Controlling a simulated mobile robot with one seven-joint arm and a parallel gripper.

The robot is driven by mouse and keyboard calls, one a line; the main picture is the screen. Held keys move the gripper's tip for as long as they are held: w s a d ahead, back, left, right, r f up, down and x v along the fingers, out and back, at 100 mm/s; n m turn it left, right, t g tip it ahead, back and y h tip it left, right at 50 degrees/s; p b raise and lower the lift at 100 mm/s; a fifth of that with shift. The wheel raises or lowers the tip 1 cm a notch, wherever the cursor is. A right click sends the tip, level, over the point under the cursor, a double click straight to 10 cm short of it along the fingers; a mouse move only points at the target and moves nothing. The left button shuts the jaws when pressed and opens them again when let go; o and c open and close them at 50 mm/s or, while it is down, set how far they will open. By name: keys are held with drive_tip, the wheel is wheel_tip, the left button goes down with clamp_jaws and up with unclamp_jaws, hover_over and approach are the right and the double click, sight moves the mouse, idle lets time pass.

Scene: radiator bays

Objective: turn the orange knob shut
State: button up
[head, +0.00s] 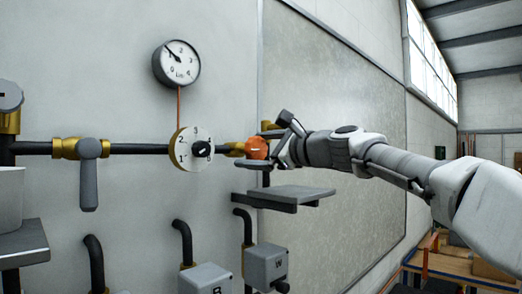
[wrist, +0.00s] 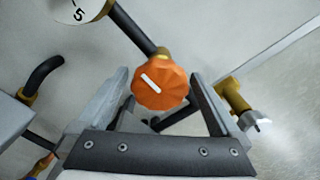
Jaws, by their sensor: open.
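The orange knob (head: 256,148) sits on a brass valve at the right end of the dark horizontal pipe. In the wrist view the orange knob (wrist: 160,84) has a lobed rim and a white slanted mark on its face. My gripper (head: 265,149) reaches in from the right at the knob. In the wrist view my gripper (wrist: 160,85) is open, with one finger on each side of the knob. Gaps show between knob and fingers there, but I cannot tell whether either finger touches it.
A numbered white dial (head: 181,157) and a grey lever (head: 89,185) are on the pipe to the left. A round gauge (head: 176,63) hangs above. A grey shelf (head: 290,193) juts out below my gripper. Grey boxes (head: 205,279) stand lower down.

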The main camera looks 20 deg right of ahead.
drive_tip(key=shift+s, duration=0.1)
drive_tip(key=shift+s+d+b, duration=0.35)
drive_tip(key=shift+s, duration=0.15)
drive_tip(key=b+v, duration=0.3)
drive_tip(key=v, duration=1.3)
drive_tip(key=shift+b, duration=0.4)
drive_tip(key=shift+a, duration=0.1)
